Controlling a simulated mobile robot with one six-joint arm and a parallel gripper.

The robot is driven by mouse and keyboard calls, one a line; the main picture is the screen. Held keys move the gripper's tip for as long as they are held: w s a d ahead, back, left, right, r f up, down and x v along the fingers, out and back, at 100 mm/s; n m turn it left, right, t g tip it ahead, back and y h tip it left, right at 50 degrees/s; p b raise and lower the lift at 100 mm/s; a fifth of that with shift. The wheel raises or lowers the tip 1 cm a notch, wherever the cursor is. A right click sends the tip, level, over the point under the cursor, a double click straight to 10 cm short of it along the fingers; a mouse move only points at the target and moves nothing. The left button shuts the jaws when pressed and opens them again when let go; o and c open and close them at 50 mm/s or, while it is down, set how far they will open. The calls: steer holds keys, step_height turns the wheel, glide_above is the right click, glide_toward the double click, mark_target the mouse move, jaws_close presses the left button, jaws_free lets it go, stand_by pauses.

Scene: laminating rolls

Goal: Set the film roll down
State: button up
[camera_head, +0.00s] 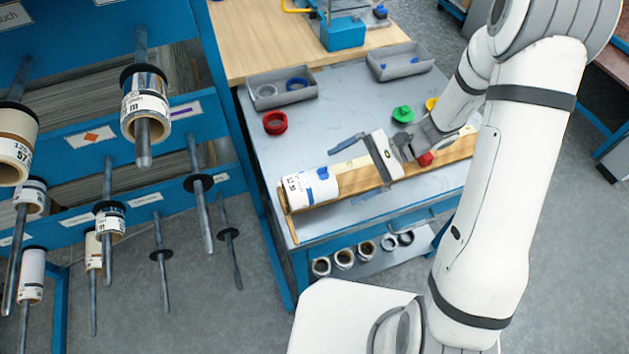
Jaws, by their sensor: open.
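The white film roll (298,192), with a printed label, lies on its side at the left end of a long wooden cradle (347,181) on the grey table. A blue patch shows on its upper right side; I cannot tell whether it is part of the roll or a fingertip. My gripper (329,161) is open, just above and to the right of the roll. One grey-blue finger shows clear of the roll, behind it in the picture. The other finger is hard to make out, so I cannot tell whether it touches the roll.
A red ring (275,122), a green spool (403,114) and two grey trays (281,88) (400,62) are on the table (330,110). Several rolls stand on the shelf below. A blue rack (90,150) with protruding rods, some holding rolls, is at left.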

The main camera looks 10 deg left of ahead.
mark_target(316, 183)
steer(key=shift+w+a+f+m+y, duration=0.3)
steer(key=shift+f, duration=0.2)
steer(key=shift+w+a+f+m+y, duration=0.25)
steer(key=shift+a+f+m+y, duration=0.05)
steer(key=shift+f, duration=0.2)
steer(key=x, duration=0.2)
steer(key=p+x, duration=0.1)
steer(key=x, duration=0.2)
steer(key=p+x, duration=0.1)
steer(key=x, duration=0.1)
steer(key=shift+w+a+f, duration=0.15)
steer(key=shift+a+f, duration=0.15)
steer(key=shift+f, duration=0.2)
steer(key=shift+c, duration=0.2)
steer(key=c, duration=1.3)
steer(key=shift+r, duration=0.1)
steer(key=shift+c, duration=0.2)
